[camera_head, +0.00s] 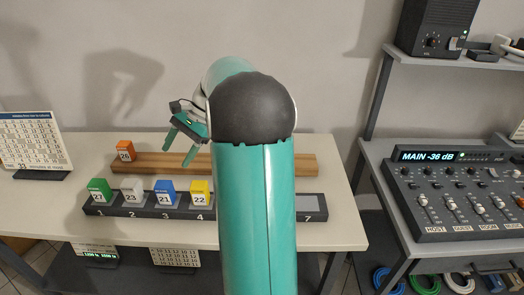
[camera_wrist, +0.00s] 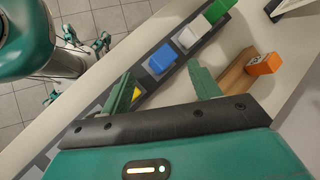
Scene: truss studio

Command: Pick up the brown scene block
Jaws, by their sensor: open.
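I see no block that is clearly brown. An orange block (camera_head: 125,150) marked 26 stands on the left end of a brown wooden rail (camera_head: 270,162). It also shows at the right in the wrist view (camera_wrist: 264,64). A dark numbered rack (camera_head: 150,211) in front holds a green block (camera_head: 98,190), a white block (camera_head: 132,189), a blue block (camera_head: 165,192) and a yellow block (camera_head: 200,192). My arm hides part of the rack and rail. My gripper (camera_head: 181,148) is open and empty above the rail, right of the orange block.
A calendar board (camera_head: 30,142) stands at the table's left. The rack's slot 7 (camera_head: 309,203) is empty. A mixing console (camera_head: 460,200) and a dark speaker box (camera_head: 436,25) stand on a separate rack at right. The table (camera_head: 60,220) is bare at front left.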

